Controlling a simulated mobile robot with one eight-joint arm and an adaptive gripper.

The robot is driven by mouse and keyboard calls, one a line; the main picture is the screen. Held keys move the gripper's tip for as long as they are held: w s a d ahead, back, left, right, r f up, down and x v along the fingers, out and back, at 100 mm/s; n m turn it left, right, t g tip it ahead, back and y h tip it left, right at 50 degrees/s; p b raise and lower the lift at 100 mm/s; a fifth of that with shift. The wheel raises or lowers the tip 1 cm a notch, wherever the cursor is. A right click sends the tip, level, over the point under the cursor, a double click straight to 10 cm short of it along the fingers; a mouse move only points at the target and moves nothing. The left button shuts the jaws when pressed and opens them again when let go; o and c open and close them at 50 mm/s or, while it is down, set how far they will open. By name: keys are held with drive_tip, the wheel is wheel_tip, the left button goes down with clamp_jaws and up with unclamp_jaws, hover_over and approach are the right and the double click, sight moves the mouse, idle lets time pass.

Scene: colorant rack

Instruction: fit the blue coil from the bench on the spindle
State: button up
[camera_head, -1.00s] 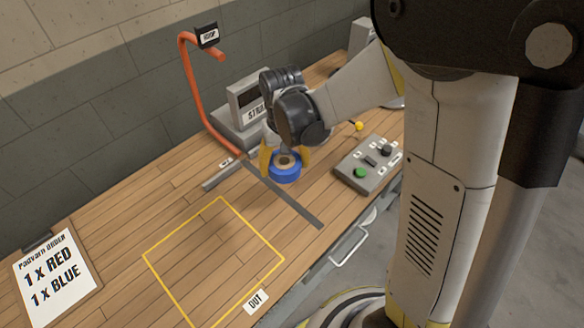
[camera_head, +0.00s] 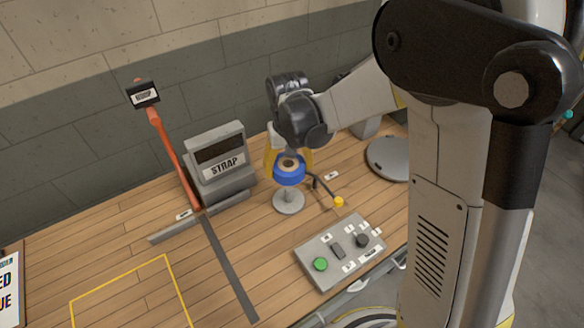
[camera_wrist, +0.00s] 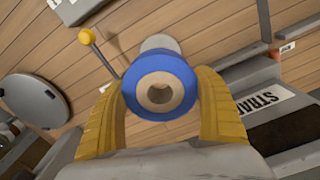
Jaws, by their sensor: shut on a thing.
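The blue coil (camera_head: 289,175) has a tan core with a hole. My gripper (camera_head: 289,163) is shut on it, with a yellow finger on each side. The coil is above the bench, over the grey spindle (camera_head: 289,204), whose round base and short post show below it. In the wrist view the coil (camera_wrist: 137,82) sits between the fingers, with the spindle's grey base (camera_wrist: 160,43) partly hidden behind it. I cannot tell whether the post's tip is inside the hole.
A lever with a yellow knob (camera_head: 338,202) is close right of the spindle. A button panel (camera_head: 340,252) is in front, and the STRAP machine (camera_head: 219,165) with an orange arm (camera_head: 173,160) is to the left. A round grey plate (camera_head: 390,158) lies at right.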

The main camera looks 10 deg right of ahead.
drive_tip(key=shift+s+a, duration=0.1)
drive_tip(key=shift+a, duration=0.1)
drive_tip(key=shift+d, duration=0.1)
drive_tip(key=b, duration=0.5)
hover_over(288, 196)
drive_tip(key=w, duration=0.1)
wheel_tip(288, 196, down, 6)
drive_tip(key=shift+w+d+r, duration=0.1)
drive_tip(key=shift+w+d, duration=0.05)
drive_tip(key=shift+f+b, duration=3.05)
drive_tip(key=shift+f, duration=0.55)
